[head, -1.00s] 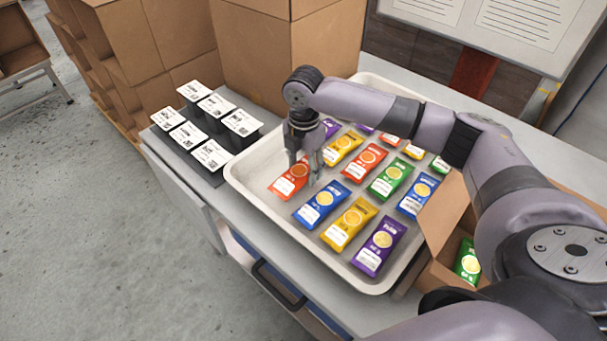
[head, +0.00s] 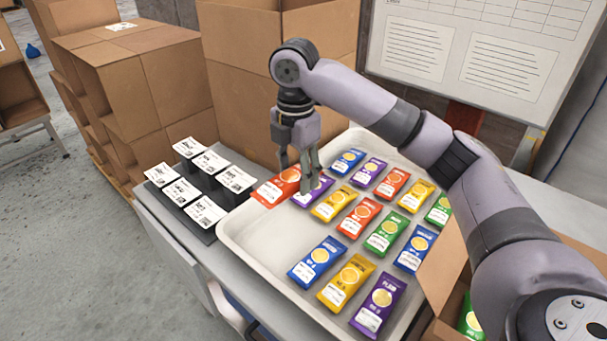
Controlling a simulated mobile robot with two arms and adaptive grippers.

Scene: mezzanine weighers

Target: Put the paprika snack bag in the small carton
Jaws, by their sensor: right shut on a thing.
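My right gripper (head: 299,178) is shut on a red-orange snack bag (head: 272,190), which I take to be the paprika one; its lettering is too small to read. The bag is held by its right end above the far left part of the white tray (head: 243,252). The small carton (head: 446,255) is at the lower right, open, with a green bag (head: 470,322) inside. My right arm hides part of the carton. My left gripper does not show.
Several blue, purple, yellow, red and green bags lie in rows in the tray. Black containers with white labels (head: 205,213) stand left of it. A tall cardboard box (head: 260,85) stands behind. The tray's left front part is bare.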

